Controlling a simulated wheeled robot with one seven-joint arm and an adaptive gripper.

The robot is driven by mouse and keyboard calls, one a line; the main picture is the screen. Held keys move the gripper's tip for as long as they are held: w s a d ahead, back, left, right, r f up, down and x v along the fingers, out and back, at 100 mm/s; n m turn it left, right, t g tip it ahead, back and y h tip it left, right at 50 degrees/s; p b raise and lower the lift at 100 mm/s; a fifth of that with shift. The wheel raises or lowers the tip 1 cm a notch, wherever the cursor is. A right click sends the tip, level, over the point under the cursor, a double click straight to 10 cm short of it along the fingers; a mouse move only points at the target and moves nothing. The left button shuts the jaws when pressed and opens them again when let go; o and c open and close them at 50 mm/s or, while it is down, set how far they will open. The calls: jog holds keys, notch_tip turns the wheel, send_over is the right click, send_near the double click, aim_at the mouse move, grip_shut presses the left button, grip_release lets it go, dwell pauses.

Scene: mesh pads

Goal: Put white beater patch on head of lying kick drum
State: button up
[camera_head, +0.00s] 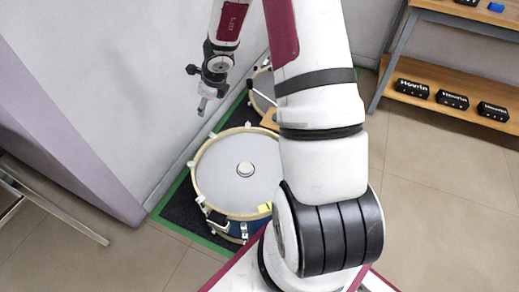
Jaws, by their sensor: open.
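The kick drum (222,167) lies on its side with its pale grey head facing up and a light wooden hoop around it. A small round white patch (245,169) rests near the middle of the head. My gripper (202,109) is above and behind the drum at the upper left, near the wall, and apart from the patch. Its fingers point down and are small in view. I see nothing held in it. My arm hides the right side of the drum.
The drum stands on a dark mat with a green border (160,212) against the wall. Another drum (264,88) is partly hidden behind my arm. A yellow tag (264,208) sits on the near rim. A wooden shelf (440,100) with black boxes stands at right. Tiled floor is clear at right.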

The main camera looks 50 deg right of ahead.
jog(key=w+a+r+n+t+y, duration=0.1)
jog(key=w+a+r+n+t, duration=0.1)
jog(key=a+r+n, duration=0.65)
jog(key=s+a+r+n+g+y, duration=0.2)
jog(key=s+a+r+n+y, duration=0.2)
jog(key=s+a+r+n, duration=0.9)
jog(key=s+a+r+n+g, duration=0.1)
jog(key=s+a+r+n, duration=0.1)
jog(key=s, duration=0.5)
jog(key=s+a+r+n+g, duration=0.1)
jog(key=s+r+n, duration=0.2)
jog(key=s, duration=0.3)
jog(key=s+d+n+g+h, duration=0.1)
jog(key=s+d+n+h, duration=0.1)
jog(key=s, duration=0.6)
jog(key=s+d+n+g+h, duration=0.1)
jog(key=s+d+n+h, duration=0.1)
jog(key=s, duration=0.6)
jog(key=shift+s+d+f+n+g+h, duration=0.2)
jog(key=shift+s+d+n+g+h, duration=0.15)
jog(key=shift+d+n, duration=0.6)
jog(key=shift+d, duration=0.1)
notch_tip(320, 180, up, 26)
jog(key=t+p, duration=0.3)
jog(key=p, duration=2)
jog(key=shift+d+f+t+p, duration=0.15)
jog(key=shift+f+t+p, duration=0.1)
jog(key=shift+t+p, duration=0.15)
